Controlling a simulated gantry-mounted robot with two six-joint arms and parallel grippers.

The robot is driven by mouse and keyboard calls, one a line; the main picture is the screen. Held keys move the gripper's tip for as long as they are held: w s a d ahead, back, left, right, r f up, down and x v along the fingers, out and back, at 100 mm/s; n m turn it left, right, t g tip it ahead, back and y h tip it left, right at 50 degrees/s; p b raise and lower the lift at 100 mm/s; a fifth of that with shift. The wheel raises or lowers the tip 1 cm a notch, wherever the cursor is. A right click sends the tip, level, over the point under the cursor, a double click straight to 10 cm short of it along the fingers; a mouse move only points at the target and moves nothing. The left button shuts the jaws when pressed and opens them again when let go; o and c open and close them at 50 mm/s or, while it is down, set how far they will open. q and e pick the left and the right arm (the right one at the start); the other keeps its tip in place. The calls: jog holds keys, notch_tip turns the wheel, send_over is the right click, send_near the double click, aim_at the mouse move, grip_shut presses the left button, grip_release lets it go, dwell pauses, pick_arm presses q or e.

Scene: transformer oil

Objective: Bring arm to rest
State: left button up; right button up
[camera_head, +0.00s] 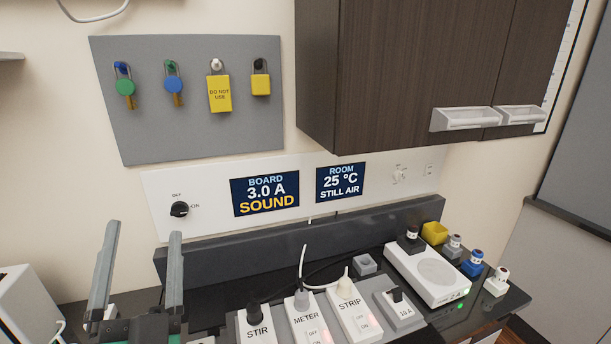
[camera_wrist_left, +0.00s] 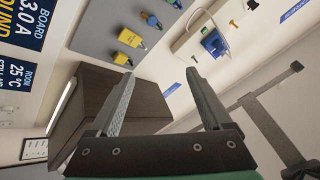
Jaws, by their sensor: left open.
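My left gripper (camera_head: 143,232) stands at the lower left of the head view, its two long grey fingers pointing up and well apart. It is open, with nothing between the fingers. It appears in front of the bench and to the left of the power board with the STIR, METER and STRIP plugs (camera_head: 305,322). In the left wrist view the open fingers (camera_wrist_left: 159,73) point toward the wall, with the grey lock board beyond them. My right gripper does not show in either view.
A dark cabinet (camera_head: 410,70) hangs at upper right. The wall panel (camera_head: 360,205) reads BOARD 3.0 A SOUND and ROOM 25 °C STILL AIR. A white stirrer-like unit (camera_head: 425,280) and small bottles (camera_head: 472,265) stand on the bench at right.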

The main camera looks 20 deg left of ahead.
pick_arm(q)
jog(key=s+d+r+t+h, duration=0.3)
jog(key=d+r+t+h, duration=0.4)
jog(key=d+r+h, duration=0.7)
notch_tip(320, 180, up, 35)
jog(key=a+n+h+p, duration=0.1)
jog(key=a+h+p, duration=0.1)
jog(key=p, duration=3.2)
notch_tip(320, 180, down, 34)
jog(key=b, duration=3.4)
jog(key=shift+f+b, duration=0.15)
jog(key=shift+b, duration=0.25)
